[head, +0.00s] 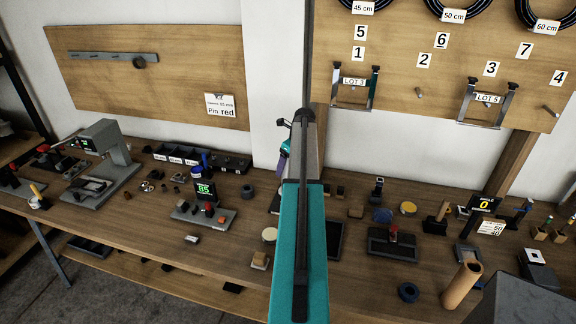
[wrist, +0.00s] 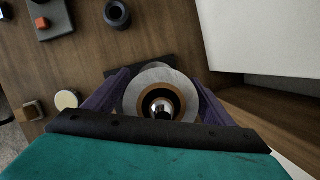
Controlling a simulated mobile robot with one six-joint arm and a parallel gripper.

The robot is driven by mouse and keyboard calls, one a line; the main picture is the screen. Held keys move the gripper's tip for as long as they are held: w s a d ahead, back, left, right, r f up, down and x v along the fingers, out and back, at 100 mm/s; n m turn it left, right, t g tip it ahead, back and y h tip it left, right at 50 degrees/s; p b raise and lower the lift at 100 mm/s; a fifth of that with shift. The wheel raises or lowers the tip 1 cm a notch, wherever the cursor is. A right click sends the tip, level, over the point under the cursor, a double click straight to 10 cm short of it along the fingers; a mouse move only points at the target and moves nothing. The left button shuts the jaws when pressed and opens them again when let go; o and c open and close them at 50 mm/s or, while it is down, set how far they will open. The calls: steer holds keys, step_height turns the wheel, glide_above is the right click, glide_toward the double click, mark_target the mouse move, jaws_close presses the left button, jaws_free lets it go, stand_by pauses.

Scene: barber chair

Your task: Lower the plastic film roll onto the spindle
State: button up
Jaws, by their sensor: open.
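The plastic film roll (wrist: 162,77) shows in the wrist view as a pale grey ring with a brown core, seen end-on. A shiny metal spindle tip (wrist: 162,109) shows inside the core, so the roll appears to be around the spindle; how far down it sits cannot be told. My gripper (wrist: 160,97) has its purple fingers on either side of the roll, and it is open. In the head view my gripper (head: 284,156) is mostly hidden behind my teal arm, and the roll and spindle are not visible there. A dark base (wrist: 152,61) lies beneath the roll.
The wooden bench (head: 150,225) is crowded with small fixtures. A white block-like surface (wrist: 265,35) rises on the right in the wrist view.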

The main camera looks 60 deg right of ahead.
steer(key=shift+b+v, duration=2.15)
steer(key=shift+v, duration=4.7)
